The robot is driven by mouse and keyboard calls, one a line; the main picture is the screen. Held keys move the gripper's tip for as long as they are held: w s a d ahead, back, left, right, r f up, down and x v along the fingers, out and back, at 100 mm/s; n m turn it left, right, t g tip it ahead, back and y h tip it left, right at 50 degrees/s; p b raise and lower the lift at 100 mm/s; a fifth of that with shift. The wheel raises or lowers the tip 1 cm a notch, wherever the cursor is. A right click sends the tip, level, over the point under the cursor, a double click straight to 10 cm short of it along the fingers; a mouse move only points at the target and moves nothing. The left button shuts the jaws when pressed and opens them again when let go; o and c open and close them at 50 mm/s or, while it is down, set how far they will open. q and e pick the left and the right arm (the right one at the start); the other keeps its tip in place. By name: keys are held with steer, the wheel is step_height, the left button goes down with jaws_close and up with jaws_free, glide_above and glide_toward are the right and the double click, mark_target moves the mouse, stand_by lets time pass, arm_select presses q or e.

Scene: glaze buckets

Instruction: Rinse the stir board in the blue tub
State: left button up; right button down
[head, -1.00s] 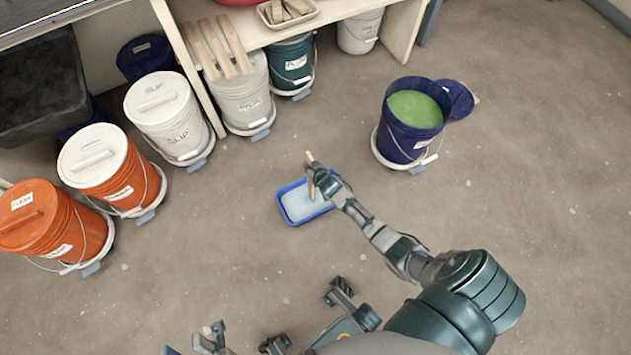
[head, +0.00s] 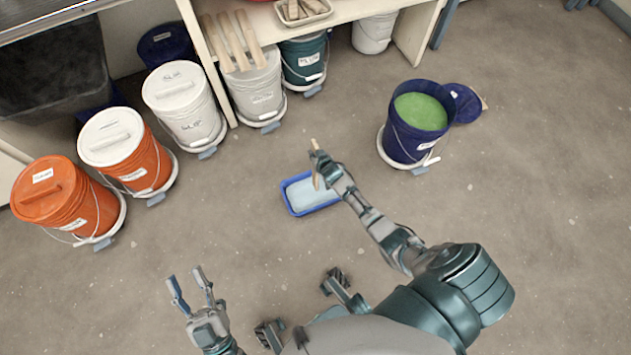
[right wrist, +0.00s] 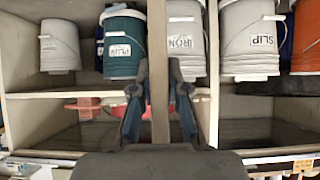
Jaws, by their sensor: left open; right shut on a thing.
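The stir board (head: 316,166) is a narrow wooden slat, held upright in my right gripper (head: 320,160). In the right wrist view the board (right wrist: 159,70) runs up between the two fingers of the right gripper (right wrist: 159,105), which are shut on it. The blue tub (head: 288,200) is a small rectangular tray of pale liquid on the floor, just below the gripper in the head view. The board's lower end appears over the tub; I cannot tell whether it touches the liquid. My left gripper (head: 190,290) is open and empty above the floor at the lower left.
A dark blue bucket (head: 402,145) of green glaze stands right of the tub, its lid (head: 465,103) on the floor behind. Orange buckets (head: 85,205) and white buckets (head: 187,110) line the left. Slats lie on a white bucket (head: 260,88) by the shelf. The floor around the tub is clear.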

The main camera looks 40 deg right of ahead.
arm_select(q)
steer(key=shift+w, duration=0.1)
stand_by(0.4)
step_height(320, 180, up, 6)
steer(key=p, duration=0.4)
steer(key=shift+s+r+t, duration=0.2)
steer(key=shift+s+t, duration=0.1)
steer(key=shift+t, duration=0.1)
